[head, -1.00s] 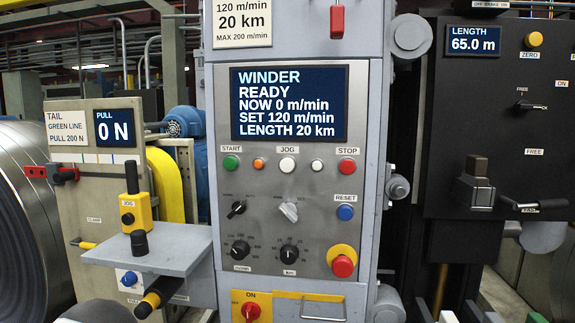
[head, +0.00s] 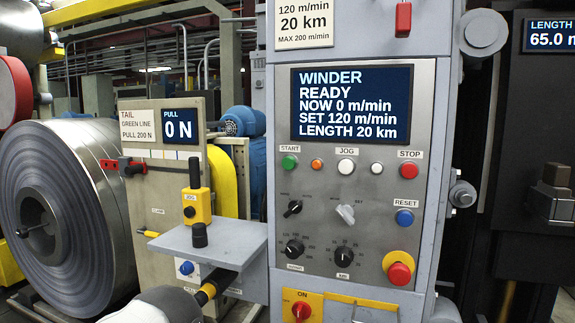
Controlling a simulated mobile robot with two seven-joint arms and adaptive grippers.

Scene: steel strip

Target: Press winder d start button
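The winder panel (head: 350,230) faces me upright in the middle of the head view. Its green START button (head: 289,162) sits at the left end of the button row, under a START label. Nothing covers the button. The screen (head: 351,104) above reads WINDER, READY, NOW 0 m/min, SET 120 m/min, LENGTH 20 km. Neither of my grippers can be made out in the view.
An orange button (head: 317,164), white JOG button (head: 346,167) and red STOP button (head: 409,171) share the row. A red mushroom knob (head: 400,273) sits lower right. A grey shelf (head: 225,243) with a yellow jog box (head: 197,206) juts out at left. A steel coil (head: 60,200) stands farther left.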

